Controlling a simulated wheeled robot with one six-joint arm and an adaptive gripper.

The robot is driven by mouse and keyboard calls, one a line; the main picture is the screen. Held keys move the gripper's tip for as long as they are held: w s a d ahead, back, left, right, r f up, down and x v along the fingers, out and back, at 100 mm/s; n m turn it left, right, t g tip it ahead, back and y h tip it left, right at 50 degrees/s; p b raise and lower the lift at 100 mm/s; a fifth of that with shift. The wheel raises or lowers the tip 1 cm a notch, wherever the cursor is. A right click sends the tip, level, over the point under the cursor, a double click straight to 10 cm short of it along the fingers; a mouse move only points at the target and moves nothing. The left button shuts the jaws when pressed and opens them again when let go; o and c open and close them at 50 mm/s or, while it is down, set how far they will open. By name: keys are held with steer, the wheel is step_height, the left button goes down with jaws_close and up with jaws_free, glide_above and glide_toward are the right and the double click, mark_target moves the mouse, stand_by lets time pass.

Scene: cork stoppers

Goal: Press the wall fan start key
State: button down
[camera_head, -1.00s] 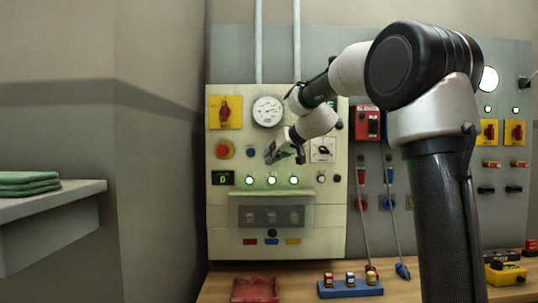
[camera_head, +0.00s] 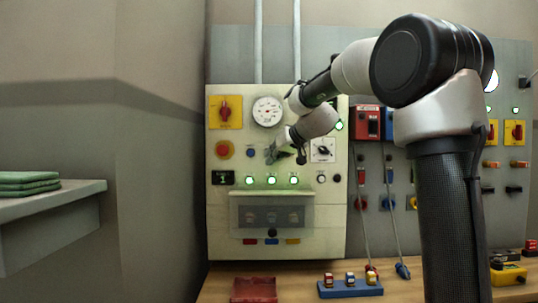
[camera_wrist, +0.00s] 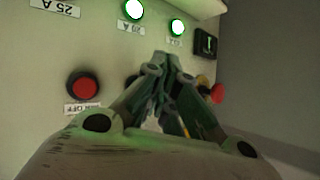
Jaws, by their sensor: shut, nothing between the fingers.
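The pale control panel (camera_head: 220,240) stands upright on the wall. My gripper (camera_head: 271,154) is shut and empty in front of it, fingertips close to the panel between a blue button (camera_head: 250,153) and a rotary switch (camera_head: 322,150). In the wrist view the shut fingers (camera_wrist: 168,60) cover part of the button row. A red button (camera_wrist: 82,85) with a label ending in OFF is beside them. A dark button (camera_wrist: 131,82) is partly hidden behind a finger. I cannot tell which is the start key or whether the fingertips touch it. A green lamp (camera_head: 338,125) is lit.
A wooden bench with a red tray (camera_head: 254,290) and a blue rack (camera_head: 350,289) lies below.

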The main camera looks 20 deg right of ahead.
steer(key=shift+s, duration=0.15)
steer(key=s, duration=0.2)
steer(key=s+a, duration=0.1)
steer(key=s, duration=0.1)
steer(key=shift+s+a, duration=0.2)
steer(key=shift+s, duration=0.15)
stand_by(0.8)
